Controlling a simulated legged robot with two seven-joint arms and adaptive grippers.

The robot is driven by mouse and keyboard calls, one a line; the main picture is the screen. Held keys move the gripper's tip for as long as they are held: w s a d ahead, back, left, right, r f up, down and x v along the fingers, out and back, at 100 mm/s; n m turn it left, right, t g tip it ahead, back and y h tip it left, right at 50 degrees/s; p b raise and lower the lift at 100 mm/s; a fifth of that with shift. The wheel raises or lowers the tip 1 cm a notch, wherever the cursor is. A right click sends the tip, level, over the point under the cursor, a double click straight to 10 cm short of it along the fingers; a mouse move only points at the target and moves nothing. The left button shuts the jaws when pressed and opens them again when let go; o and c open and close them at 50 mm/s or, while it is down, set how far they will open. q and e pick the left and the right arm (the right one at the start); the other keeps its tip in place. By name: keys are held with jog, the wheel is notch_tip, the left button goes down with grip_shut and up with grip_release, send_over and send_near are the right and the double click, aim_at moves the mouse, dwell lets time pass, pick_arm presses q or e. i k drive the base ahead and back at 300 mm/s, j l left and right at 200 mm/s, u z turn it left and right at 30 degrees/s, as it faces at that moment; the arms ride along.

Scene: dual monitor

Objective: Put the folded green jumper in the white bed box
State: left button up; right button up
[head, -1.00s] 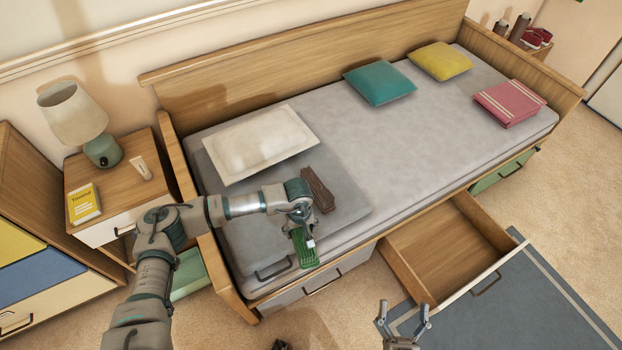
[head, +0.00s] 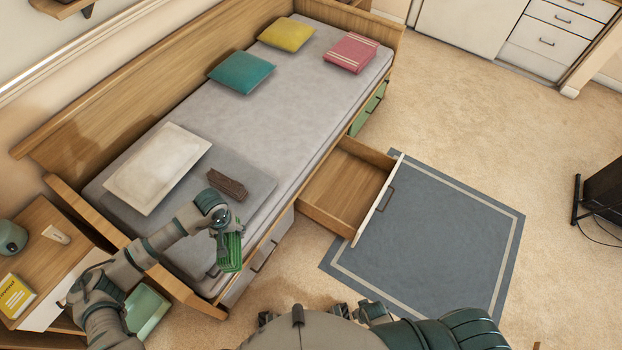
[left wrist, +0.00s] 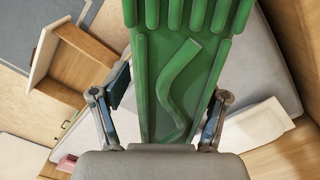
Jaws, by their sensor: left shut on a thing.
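The folded green jumper (head: 232,254) is a ribbed green slab over the bed's front edge, near its left end. My left gripper (head: 226,229) is shut on its upper end. In the left wrist view the jumper (left wrist: 180,75) fills the middle, between the two fingers. The bed box (head: 345,185) with a pale front is pulled out from under the bed, right of the jumper; its wooden inside looks empty. It also shows at the upper left of the left wrist view (left wrist: 80,68). My right arm shows at the bottom, but its gripper cannot be made out clearly.
A dark brown object (head: 227,184) and a white pillow (head: 158,168) lie on the bed. Teal (head: 241,73) and yellow (head: 286,34) cushions and a pink folded item (head: 351,52) lie farther along. A blue-grey rug (head: 430,240) lies beside the open box.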

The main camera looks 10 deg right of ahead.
aim_at(355, 194)
jog(key=i+l+u, duration=0.25)
jog(key=l, duration=0.7)
jog(key=i+l+u, duration=0.1)
jog(key=l+u, duration=0.15)
jog(key=l, duration=0.7)
jog(key=l+u, duration=0.25)
jog(key=l, duration=0.7)
jog(key=l+u, duration=0.25)
jog(key=l, duration=0.75)
jog(key=k+l+u, duration=0.25)
jog(key=l, duration=0.7)
jog(key=i+l, duration=0.05)
jog(key=i, duration=0.05)
